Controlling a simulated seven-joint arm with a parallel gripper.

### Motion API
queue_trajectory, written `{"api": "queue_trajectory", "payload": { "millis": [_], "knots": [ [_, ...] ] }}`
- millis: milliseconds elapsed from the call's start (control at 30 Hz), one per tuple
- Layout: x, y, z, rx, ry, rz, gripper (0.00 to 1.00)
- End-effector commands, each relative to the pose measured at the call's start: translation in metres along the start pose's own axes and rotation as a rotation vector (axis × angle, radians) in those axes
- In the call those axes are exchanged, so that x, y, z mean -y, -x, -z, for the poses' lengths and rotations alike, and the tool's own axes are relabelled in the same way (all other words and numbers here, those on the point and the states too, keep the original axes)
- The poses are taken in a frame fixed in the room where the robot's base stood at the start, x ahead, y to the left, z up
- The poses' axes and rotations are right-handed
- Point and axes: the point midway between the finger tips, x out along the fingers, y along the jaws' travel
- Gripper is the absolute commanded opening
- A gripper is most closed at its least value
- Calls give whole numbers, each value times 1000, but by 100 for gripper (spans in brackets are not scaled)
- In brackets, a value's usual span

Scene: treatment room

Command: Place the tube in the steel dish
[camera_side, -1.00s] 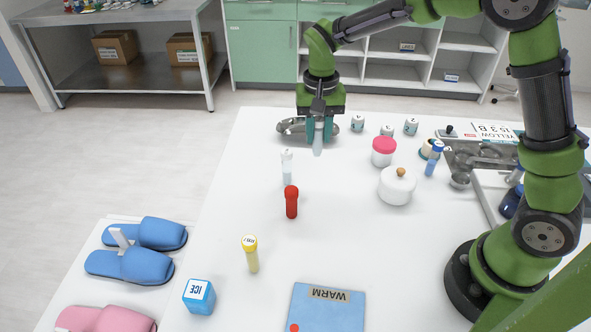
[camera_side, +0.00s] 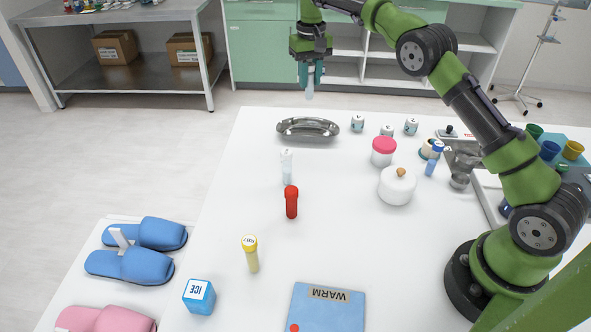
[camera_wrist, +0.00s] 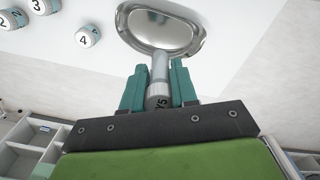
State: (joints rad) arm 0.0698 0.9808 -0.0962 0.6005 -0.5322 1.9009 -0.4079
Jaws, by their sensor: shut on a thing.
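The steel dish (camera_side: 308,134) is a shallow oval tray lying empty near the far left edge of the white table; it also shows in the wrist view (camera_wrist: 161,32). My gripper (camera_side: 311,76), seen in the wrist view (camera_wrist: 160,78) too, is shut on a greyish tube (camera_wrist: 159,72) with a marked cap. The tube's pale end (camera_side: 310,90) points down below the fingers in the side view. It is held up in the air, clear of the dish. In the wrist view its tip overlaps the near rim of the dish.
A clear tube (camera_side: 287,168), a red tube (camera_side: 291,203) and a yellow-capped tube (camera_side: 251,256) stand in front of the dish. Small numbered jars (camera_side: 358,124), a pink-lidded jar (camera_side: 383,152) and a white pot (camera_side: 397,187) stand to the right.

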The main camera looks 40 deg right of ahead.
Motion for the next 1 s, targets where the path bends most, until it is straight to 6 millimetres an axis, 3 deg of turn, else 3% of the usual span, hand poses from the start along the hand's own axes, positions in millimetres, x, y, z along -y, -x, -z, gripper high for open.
{"api": "queue_trajectory", "payload": {
  "millis": [167, 1000],
  "knots": [
    [1, -10, 0, 2, 14, 1, 0],
    [1, -102, 0, 0, 12, 1, 0]
  ]
}}
